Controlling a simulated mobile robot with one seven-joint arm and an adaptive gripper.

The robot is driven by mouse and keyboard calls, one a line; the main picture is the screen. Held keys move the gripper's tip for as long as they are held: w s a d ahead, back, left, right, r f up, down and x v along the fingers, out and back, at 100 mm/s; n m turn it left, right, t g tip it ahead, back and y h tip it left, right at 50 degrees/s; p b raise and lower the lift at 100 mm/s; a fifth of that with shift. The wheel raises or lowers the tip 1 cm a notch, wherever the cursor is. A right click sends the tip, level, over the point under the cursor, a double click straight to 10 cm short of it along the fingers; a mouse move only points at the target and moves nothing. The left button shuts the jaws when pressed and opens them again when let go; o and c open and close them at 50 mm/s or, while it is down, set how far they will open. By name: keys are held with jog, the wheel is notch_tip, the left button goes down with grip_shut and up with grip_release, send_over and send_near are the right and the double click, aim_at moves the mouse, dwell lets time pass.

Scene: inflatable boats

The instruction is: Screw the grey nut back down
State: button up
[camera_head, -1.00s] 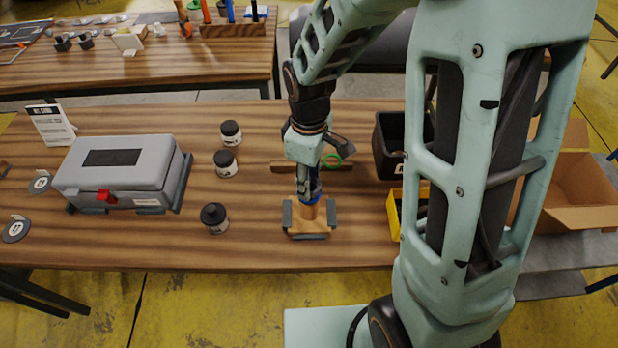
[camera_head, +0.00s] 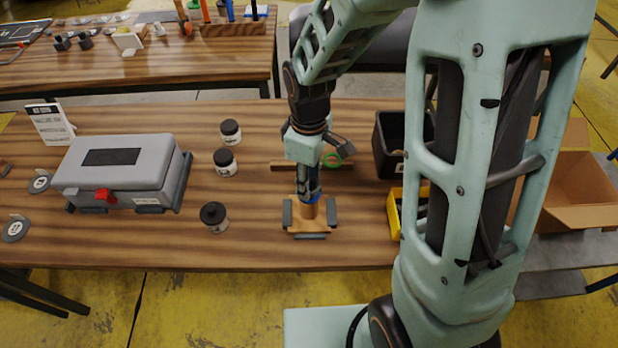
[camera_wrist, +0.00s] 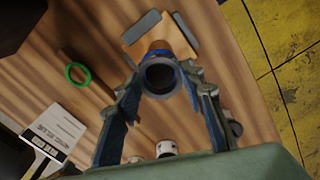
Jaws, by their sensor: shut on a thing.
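My gripper (camera_head: 308,186) points down over a wooden fixture (camera_head: 297,214) with grey pads on its sides, near the table's front edge. In the wrist view, its two fingers (camera_wrist: 160,88) are shut on the grey nut (camera_wrist: 160,76), a dark, hollow round piece. A blue ring (camera_wrist: 183,58) shows just beyond the nut, around the upright wooden post of the fixture (camera_wrist: 140,35). The nut sits in line with the post. I cannot tell how far it is on the thread, and the fingers hide it in the head view.
A green ring (camera_head: 332,160) lies by a wooden strip (camera_head: 284,167) behind my gripper. A black bin (camera_head: 385,150) and yellow bin (camera_head: 395,212) stand right. Several dark-lidded jars (camera_head: 225,163) and a grey case (camera_head: 120,168) stand left. Bare tabletop lies between jars and fixture.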

jog(key=shift+f+b, duration=0.5)
jog(key=shift+f, duration=0.1)
dwell(1.7)
jog(key=shift+f+m, duration=0.1)
jog(key=shift+m, duration=0.6)
jog(key=m+b, duration=0.1)
jog(key=m, duration=0.3)
jog(key=shift+m, duration=0.3)
jog(key=m, duration=0.4)
jog(key=shift+b, duration=0.35)
jog(key=shift+m, duration=0.8)
